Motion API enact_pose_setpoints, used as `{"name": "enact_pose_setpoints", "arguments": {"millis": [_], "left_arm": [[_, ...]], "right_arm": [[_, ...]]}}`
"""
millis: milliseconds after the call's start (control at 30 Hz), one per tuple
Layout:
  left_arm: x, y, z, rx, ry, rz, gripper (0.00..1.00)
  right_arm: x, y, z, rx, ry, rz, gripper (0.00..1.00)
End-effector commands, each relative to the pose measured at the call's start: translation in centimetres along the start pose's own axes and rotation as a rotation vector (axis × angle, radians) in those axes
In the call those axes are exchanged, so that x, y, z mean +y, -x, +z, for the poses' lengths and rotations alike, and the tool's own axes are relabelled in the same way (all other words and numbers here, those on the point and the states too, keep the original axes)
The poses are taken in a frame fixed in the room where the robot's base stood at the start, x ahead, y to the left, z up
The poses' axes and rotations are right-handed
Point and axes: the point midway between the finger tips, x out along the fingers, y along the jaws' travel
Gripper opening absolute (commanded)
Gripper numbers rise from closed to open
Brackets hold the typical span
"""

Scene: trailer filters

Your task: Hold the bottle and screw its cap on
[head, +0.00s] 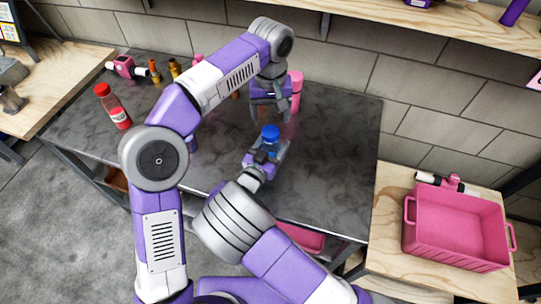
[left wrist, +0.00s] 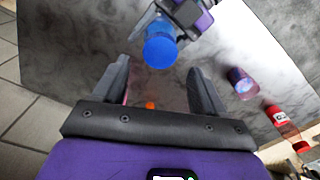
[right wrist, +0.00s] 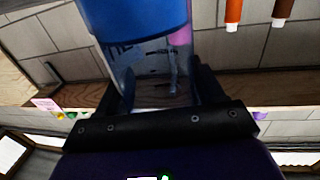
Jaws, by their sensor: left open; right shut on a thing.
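The clear bottle with a bluish tint (right wrist: 155,75) stands between the fingers of my right gripper (head: 268,158), which is shut on it above the dark table. The blue cap (head: 270,132) sits at the bottle's top; it also shows in the left wrist view (left wrist: 160,50) and in the right wrist view (right wrist: 130,18). I cannot tell how tightly it sits. My left gripper (head: 268,112) is open and empty, its fingers pointing down, just behind and above the cap and apart from it. In the left wrist view the cap lies beyond the open fingers (left wrist: 160,88).
A pink bottle (head: 297,90) stands close behind the left gripper. A red-capped bottle (head: 113,106) and a purple thing (head: 192,144) are at the left of the table (head: 335,150). A pink crate (head: 455,253) stands on the wooden table at right. The dark table's right part is clear.

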Motion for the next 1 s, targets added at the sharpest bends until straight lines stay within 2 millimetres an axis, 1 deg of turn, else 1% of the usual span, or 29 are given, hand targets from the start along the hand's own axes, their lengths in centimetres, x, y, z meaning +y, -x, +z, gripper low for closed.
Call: {"name": "enact_pose_setpoints", "arguments": {"millis": [100,200,333,500,767,867,1000], "left_arm": [[-0.1,-2.0,0.0,-0.003,0.0,-0.002,0.71],[-0.1,-3.5,0.1,-0.003,-0.001,-0.001,0.71],[-0.1,-5.0,0.0,-0.003,0.0,-0.001,0.71],[0.0,-5.8,0.0,-0.001,0.0,0.0,0.71],[0.0,-5.9,0.0,0.0,0.0,0.001,0.71],[0.0,-5.9,0.0,0.0,0.0,0.0,0.58],[0.0,-5.8,0.0,0.0,0.0,0.0,0.36]], "right_arm": [[0.0,0.0,0.0,0.001,0.0,0.0,0.0],[0.0,0.0,0.0,0.001,0.0,0.0,0.0],[0.0,0.0,0.0,0.001,0.0,0.0,0.0],[0.0,0.0,0.0,0.001,0.0,0.0,0.0],[0.0,0.0,0.0,0.001,0.0,0.0,0.0],[0.0,0.0,0.0,0.001,0.0,0.0,0.0],[0.0,0.0,0.0,0.001,0.0,0.0,0.0]]}}
